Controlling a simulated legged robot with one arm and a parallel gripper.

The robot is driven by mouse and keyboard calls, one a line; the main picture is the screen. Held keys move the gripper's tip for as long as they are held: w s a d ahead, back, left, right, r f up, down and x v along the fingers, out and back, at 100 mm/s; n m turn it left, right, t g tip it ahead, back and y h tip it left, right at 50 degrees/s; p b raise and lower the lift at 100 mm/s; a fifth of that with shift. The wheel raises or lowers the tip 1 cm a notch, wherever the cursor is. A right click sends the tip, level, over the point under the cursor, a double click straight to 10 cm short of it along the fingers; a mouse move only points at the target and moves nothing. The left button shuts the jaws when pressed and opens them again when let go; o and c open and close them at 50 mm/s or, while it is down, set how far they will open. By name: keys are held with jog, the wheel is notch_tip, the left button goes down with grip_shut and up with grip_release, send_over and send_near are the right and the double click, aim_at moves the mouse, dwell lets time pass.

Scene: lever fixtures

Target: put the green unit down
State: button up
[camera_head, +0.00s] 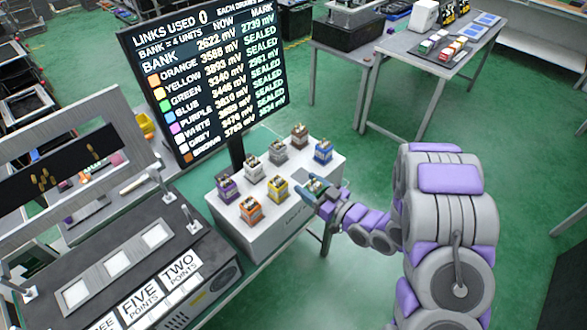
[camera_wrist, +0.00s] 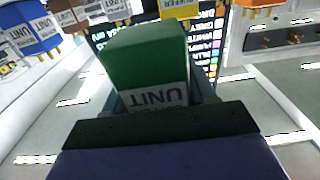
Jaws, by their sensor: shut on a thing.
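The green unit (camera_wrist: 145,60) fills the middle of the wrist view, with a white label reading UNIT upside down. My gripper (camera_wrist: 150,100) is shut on it, with a finger on each side. In the head view my gripper (camera_head: 319,191) is at the right edge of the white stand (camera_head: 300,225), between the yellow unit (camera_head: 277,189) and the blue unit (camera_head: 323,151). The green unit (camera_head: 314,186) shows there only in small part. I cannot tell whether it touches the stand's top.
Purple (camera_head: 227,188), orange (camera_head: 250,210), white (camera_head: 253,169), grey (camera_head: 278,152) and brown (camera_head: 299,136) units stand on the stand. A readout screen (camera_head: 205,75) rises behind it. A slotted bench (camera_head: 130,265) is at the left; green floor is open at the right.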

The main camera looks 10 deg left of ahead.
jog(key=w+a, duration=0.1)
jog(key=w, duration=0.3)
jog(key=w+a+f+b, duration=0.1)
jog(key=w, duration=0.4)
jog(key=w+a+b, duration=0.1)
jog(key=w+a, duration=0.1)
jog(key=w, duration=0.2)
jog(key=shift+w+f, duration=0.2)
jog(key=shift+w, duration=0.1)
jog(key=shift+f+b, duration=0.55)
jog(key=shift+f, duration=1.3)
jog(key=shift+r, duration=0.1)
jog(key=o, duration=1.1)
jog(key=shift+o, duration=0.2)
jog(key=p+v, duration=0.2)
jog(key=v, duration=1)
jog(key=shift+w+d, duration=0.1)
